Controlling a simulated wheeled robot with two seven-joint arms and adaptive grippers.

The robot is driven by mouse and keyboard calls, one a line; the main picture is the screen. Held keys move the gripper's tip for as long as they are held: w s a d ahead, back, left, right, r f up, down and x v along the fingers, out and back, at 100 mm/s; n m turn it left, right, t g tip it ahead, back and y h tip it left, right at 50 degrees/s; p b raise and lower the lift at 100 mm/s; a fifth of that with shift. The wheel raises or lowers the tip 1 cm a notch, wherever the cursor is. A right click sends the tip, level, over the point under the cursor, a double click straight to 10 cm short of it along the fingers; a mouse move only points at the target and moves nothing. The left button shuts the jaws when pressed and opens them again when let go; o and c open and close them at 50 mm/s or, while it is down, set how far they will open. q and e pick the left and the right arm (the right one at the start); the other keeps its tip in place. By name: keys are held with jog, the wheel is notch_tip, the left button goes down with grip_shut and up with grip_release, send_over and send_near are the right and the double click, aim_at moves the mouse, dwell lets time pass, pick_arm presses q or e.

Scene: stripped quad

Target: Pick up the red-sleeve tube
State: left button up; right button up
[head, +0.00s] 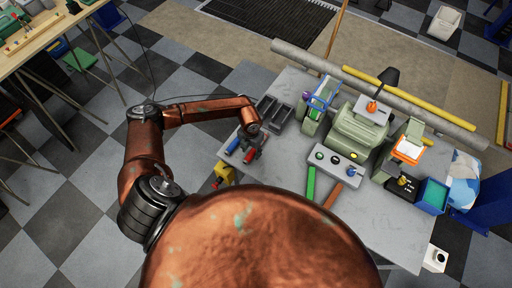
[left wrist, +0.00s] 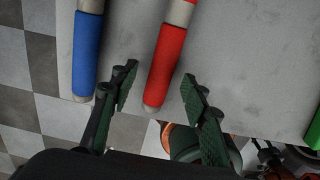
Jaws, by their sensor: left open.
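The red-sleeve tube (left wrist: 166,62) lies on the grey table, its pale lower end near the table edge in the left wrist view. It also shows small in the head view (head: 249,156). My left gripper (left wrist: 158,88) is open, with one dark green finger on each side of the tube's lower end. I see no finger closed on it, and the height above it is hard to judge. In the head view my left gripper (head: 251,142) is over the table's left end. My right gripper is not in view.
A blue-sleeve tube (left wrist: 87,50) lies just left of my left finger; it also shows in the head view (head: 233,146). A green strip (head: 311,184) and a grey control box (head: 337,163) stand to the right. A dark tray (head: 274,112) is behind.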

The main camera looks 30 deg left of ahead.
pick_arm(q)
jog(key=shift+f, duration=0.25)
jog(key=shift+c, duration=0.4)
grip_shut()
